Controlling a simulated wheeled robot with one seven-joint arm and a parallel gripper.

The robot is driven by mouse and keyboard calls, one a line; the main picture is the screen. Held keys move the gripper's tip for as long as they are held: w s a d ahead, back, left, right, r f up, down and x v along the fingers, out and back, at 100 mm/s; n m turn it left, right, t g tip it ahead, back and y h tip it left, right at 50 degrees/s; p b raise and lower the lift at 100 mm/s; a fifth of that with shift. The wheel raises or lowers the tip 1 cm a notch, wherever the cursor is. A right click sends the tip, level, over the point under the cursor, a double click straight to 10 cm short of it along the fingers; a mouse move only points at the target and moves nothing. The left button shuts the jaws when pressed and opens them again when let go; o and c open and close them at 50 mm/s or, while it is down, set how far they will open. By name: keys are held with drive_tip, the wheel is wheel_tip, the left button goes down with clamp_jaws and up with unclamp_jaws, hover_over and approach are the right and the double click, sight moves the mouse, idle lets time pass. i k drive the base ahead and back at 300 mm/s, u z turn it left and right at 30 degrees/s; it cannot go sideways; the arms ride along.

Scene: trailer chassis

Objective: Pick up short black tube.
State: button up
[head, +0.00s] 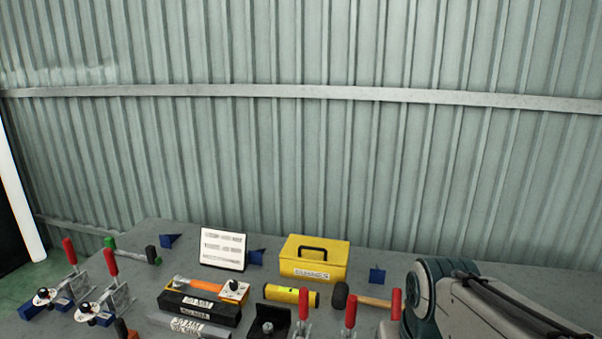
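A black rectangular tube (225,313) with a white label lies on the grey table at its front middle. An orange-handled tool (205,285) lies along or just behind its top; I cannot tell whether they touch. The label's text is too small to read, so I cannot confirm that this is the short one. My gripper is out of view; only part of my arm shows at the lower right.
A grey labelled bar (166,321) lies in front of the black tube. A black bracket (262,328) and red-handled clamps (303,305) stand to its right, more clamps (115,296) to its left. Behind are a yellow box (335,262), a yellow cylinder (280,293) and a white sign (222,246).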

sight(228, 315)
drive_tip(key=u, duration=1.1)
drive_tip(key=k, duration=1.05)
drive_tip(key=u, duration=1.15)
drive_tip(key=i, duration=1.5)
drive_tip(key=z, duration=0.65)
drive_tip(key=i, duration=0.9)
drive_tip(key=z, duration=0.8)
